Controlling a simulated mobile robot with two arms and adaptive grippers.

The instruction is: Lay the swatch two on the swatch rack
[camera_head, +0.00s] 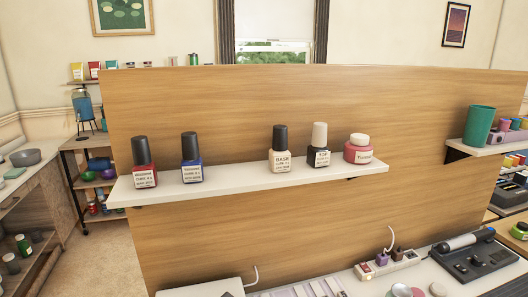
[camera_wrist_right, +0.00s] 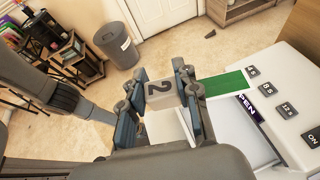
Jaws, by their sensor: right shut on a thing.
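My right gripper (camera_wrist_right: 160,80) shows in the right wrist view with its two fingers closed on a pale block marked 2, swatch two (camera_wrist_right: 158,106). The block sits between the fingers, its number facing the camera; its lower part is hidden. A green strip (camera_wrist_right: 226,83) shows just right of the right finger; I cannot tell whether it belongs to the held swatch. In the head view, a white panel with several sections (camera_head: 305,290) lies at the bottom edge, partly cut off; I cannot tell if it is the swatch rack. Neither gripper shows in the head view.
A white device with buttons (camera_wrist_right: 290,100) stands close on the right in the wrist view. In the head view, a shelf (camera_head: 240,186) on a wooden partition holds several bottles. A power strip (camera_head: 388,264) and a grey tool station (camera_head: 475,258) stand on the desk below.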

